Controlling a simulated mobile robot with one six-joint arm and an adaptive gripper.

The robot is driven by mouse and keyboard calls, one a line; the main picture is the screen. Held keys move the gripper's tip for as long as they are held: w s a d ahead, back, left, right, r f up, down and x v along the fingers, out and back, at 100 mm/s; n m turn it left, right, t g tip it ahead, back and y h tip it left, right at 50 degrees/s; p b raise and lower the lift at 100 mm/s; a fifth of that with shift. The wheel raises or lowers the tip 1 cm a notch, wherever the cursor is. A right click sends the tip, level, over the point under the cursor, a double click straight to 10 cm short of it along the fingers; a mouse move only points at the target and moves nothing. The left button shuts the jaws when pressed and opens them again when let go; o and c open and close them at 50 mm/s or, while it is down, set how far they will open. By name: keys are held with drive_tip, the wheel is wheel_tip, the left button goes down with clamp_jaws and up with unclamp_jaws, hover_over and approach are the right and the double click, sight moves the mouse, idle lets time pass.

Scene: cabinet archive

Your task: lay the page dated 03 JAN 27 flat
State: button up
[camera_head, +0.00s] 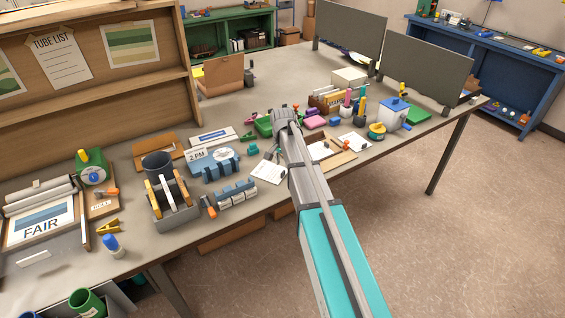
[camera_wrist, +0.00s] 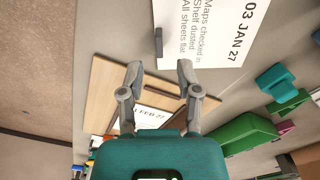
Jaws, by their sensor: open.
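The white page dated 03 JAN 27 (camera_wrist: 215,30) is at the top of the wrist view, running out of frame. A small dark grey piece (camera_wrist: 158,42) is at its lower left edge. In the head view a white page left of my arm (camera_head: 268,172) appears to be the same one; its date is too small to read there. I cannot tell whether any edge is raised. My gripper (camera_wrist: 160,72) is open and empty, its fingertips just below the page in the wrist view.
A wooden board (camera_wrist: 102,92) with another page, marked FEB 27 (camera_wrist: 150,118), lies below the fingers. Teal blocks (camera_wrist: 277,82) and a green tray (camera_wrist: 245,133) stand to the right. The table's front edge and floor are to the left.

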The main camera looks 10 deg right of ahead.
drive_tip(key=shift+r+p, duration=1.05)
drive_tip(key=shift+r, duration=0.2)
drive_tip(key=s+a+n, duration=0.2)
drive_tip(key=s+n, duration=0.2)
drive_tip(key=s, duration=0.8)
drive_tip(key=s+a+n, duration=0.2)
drive_tip(key=s+n, duration=0.2)
drive_tip(key=s, duration=0.9)
